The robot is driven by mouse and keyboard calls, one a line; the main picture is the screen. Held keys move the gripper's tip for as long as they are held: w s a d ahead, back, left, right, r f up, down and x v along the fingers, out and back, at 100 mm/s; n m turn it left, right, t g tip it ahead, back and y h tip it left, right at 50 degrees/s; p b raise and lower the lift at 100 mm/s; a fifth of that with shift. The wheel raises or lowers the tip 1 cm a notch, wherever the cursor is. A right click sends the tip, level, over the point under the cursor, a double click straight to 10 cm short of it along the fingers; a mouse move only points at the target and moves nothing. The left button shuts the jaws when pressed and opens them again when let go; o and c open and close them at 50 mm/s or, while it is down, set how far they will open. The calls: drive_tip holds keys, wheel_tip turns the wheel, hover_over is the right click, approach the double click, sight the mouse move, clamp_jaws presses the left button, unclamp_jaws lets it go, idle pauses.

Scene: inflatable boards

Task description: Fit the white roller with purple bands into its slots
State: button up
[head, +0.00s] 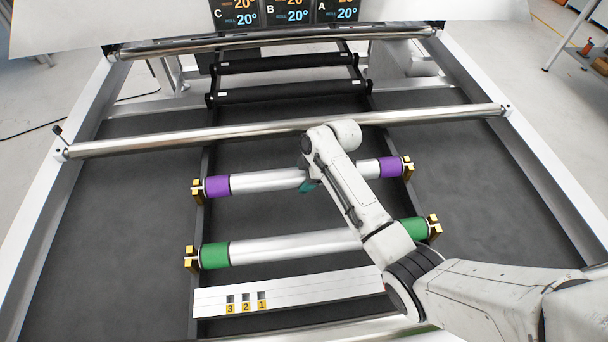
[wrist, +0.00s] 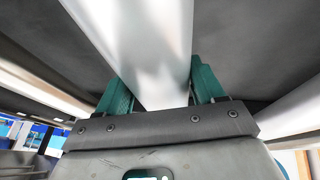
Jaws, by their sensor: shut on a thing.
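The white roller with purple bands (head: 262,181) lies across the dark frame in the head view, with one purple band near each end. Its left end is at a brass slot (head: 197,189) and its right end is at another brass slot (head: 408,167). I cannot tell how deep the ends sit. My gripper (head: 307,184) is shut on the roller near its middle, partly hidden by my arm. In the wrist view the pale roller (wrist: 140,45) runs between the two teal fingers of my gripper (wrist: 160,92).
A roller with green bands (head: 290,247) lies nearer, in its own brass slots. A long metal bar (head: 240,134) crosses just beyond the purple-banded roller. Black rollers (head: 290,92) are farther back. A white strip numbered 3, 2, 1 (head: 330,287) lies in front.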

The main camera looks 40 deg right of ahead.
drive_tip(key=shift+f, duration=0.3)
drive_tip(key=o, duration=1.8)
drive_tip(key=shift+c, duration=0.2)
drive_tip(key=shift+f, duration=0.1)
drive_tip(key=shift+s, duration=0.1)
drive_tip(key=v, duration=1.1)
drive_tip(key=shift+b, duration=0.4)
